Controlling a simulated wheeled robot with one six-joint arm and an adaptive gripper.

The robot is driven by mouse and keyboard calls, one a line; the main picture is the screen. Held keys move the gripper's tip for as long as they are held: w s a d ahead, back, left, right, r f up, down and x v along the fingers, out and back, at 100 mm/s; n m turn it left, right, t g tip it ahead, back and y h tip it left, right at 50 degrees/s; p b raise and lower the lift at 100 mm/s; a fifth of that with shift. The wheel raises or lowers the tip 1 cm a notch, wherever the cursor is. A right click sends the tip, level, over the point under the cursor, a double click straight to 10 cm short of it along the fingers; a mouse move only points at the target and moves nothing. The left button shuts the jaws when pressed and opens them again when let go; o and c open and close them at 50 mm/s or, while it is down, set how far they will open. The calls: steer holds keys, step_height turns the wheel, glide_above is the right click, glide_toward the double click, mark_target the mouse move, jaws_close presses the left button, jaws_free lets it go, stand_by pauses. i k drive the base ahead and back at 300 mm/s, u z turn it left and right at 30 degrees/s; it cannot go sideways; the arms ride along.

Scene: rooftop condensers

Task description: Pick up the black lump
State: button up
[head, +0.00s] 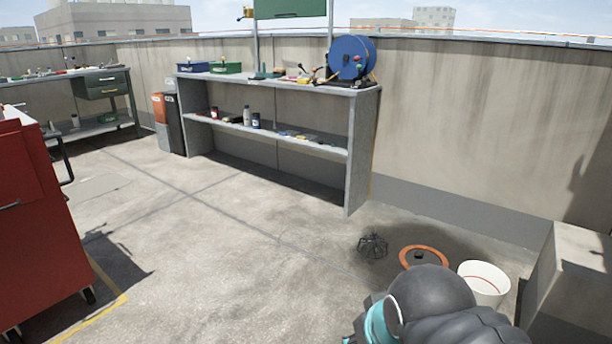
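A small black lump (419,254) sits on the dark middle of a round, orange-rimmed disc or container (405,260) at the lower right of the head view. Whether it lies on top or inside a shallow rim is hard to tell at this size. My dark grey and teal arm is in front, at the bottom, and covers the near edge of the orange-rimmed thing. My gripper is not in view, so its state and its distance from the lump do not show.
A black wire cage (373,246) stands left of the orange rim, a white bucket (484,285) right of it. A concrete block (570,285) is at far right. A grey shelf bench (362,150) stands behind, a red cabinet (30,220) at left. The middle floor is clear.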

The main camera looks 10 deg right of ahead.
mark_target(419, 254)
steer(key=i, duration=4.35)
steer(key=z, duration=3.9)
